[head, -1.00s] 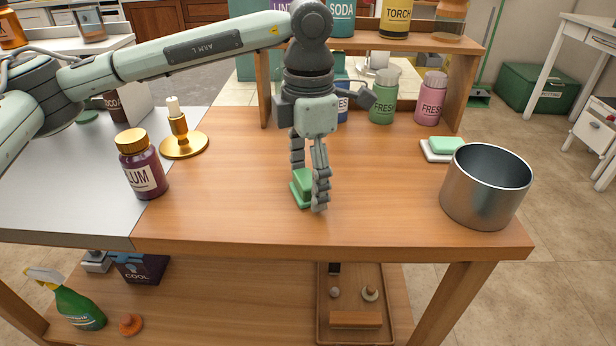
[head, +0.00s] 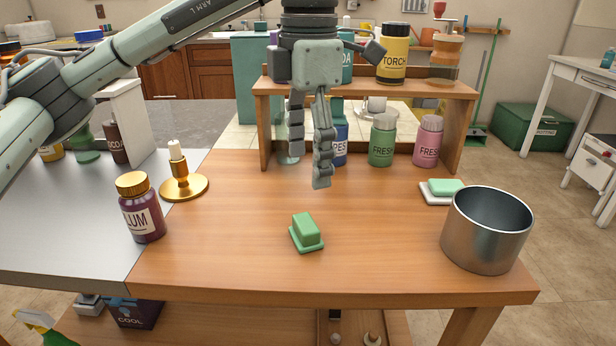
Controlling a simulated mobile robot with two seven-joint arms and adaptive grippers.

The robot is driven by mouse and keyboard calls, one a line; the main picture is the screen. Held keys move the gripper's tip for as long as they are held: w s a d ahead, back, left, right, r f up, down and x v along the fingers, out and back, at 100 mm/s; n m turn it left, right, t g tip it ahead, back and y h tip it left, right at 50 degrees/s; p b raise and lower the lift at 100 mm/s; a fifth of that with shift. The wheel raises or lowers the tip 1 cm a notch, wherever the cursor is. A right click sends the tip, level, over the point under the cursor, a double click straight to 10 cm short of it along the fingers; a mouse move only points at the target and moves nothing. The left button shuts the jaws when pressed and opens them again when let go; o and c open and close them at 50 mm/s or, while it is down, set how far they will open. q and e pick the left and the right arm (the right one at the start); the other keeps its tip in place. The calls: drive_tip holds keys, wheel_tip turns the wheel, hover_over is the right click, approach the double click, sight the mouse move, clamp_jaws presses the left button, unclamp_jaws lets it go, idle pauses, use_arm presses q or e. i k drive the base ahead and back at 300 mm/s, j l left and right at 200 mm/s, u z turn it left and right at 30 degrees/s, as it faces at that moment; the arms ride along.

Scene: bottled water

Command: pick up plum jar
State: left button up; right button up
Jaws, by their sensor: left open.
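The plum jar (head: 141,211) is a dark purple jar with a gold lid and a white label reading "LUM". It stands upright at the left, near the seam between the grey counter and the wooden table. My left gripper (head: 308,167) is open and empty. It points down above the middle of the table, well to the right of the jar and behind the green block. My right gripper is not in view.
A gold candle holder (head: 183,187) stands close behind the jar. A green block on a small base (head: 306,233) sits mid-table. A metal pot (head: 487,230) is at the right. A wooden shelf (head: 365,89) with bottles stands behind. The table between jar and block is clear.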

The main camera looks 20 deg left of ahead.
sight(142, 213)
drive_tip(key=u, duration=1.4)
drive_tip(key=k, duration=0.5)
